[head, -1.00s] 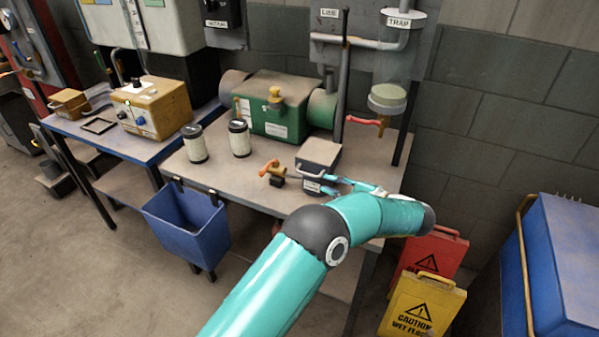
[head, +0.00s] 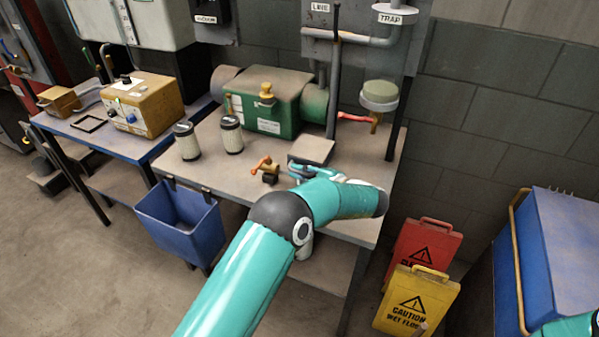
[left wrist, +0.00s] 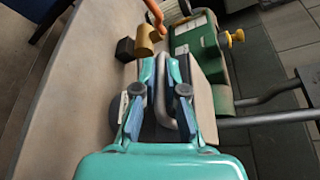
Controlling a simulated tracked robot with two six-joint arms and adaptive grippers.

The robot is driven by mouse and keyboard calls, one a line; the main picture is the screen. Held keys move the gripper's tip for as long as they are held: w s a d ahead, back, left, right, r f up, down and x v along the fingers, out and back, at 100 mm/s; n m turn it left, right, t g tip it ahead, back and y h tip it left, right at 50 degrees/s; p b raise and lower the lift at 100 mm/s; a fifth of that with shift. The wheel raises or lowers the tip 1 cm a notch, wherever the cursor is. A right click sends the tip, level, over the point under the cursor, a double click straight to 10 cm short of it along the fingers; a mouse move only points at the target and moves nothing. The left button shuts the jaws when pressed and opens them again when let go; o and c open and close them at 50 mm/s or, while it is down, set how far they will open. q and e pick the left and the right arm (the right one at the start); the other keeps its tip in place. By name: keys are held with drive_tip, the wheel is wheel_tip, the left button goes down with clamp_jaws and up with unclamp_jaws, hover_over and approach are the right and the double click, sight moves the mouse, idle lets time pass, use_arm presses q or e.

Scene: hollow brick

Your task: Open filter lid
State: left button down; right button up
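A small dark box with a flat grey-brown lid (head: 312,150) stands on the workbench near its front edge. It also shows in the left wrist view (left wrist: 202,100), with a bent metal handle (left wrist: 161,98) on its near side. My left gripper (head: 304,171) is at this box. In the left wrist view its two fingers (left wrist: 161,68) are apart, with the handle between them; contact is not clear. A green housing (head: 265,103) with a yellow knob (head: 266,90) stands behind. No readable label shows which lid is the filter's.
Two filter cartridges (head: 187,142) (head: 231,134) and an orange-handled valve (head: 265,168) stand left of the box. A pipe (head: 334,80) and the red-handled trap valve (head: 354,117) are behind. A blue bin (head: 180,222) hangs at the front; caution signs (head: 416,298) stand right.

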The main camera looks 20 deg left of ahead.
use_arm(q)
drive_tip(key=shift+r, duration=0.25)
idle(0.5)
drive_tip(key=shift+r+m, duration=0.5)
drive_tip(key=shift+r, duration=0.4)
wheel_tip(320, 180, up, 6)
drive_tip(key=p, duration=0.2)
hover_over(307, 157)
drive_tip(key=shift+w+a+f+g, duration=0.1)
drive_tip(key=shift+a+g, duration=0.05)
drive_tip(key=shift+g, duration=0.15)
drive_tip(key=c, duration=1.5)
unclamp_jaws()
drive_tip(key=v, duration=1.2)
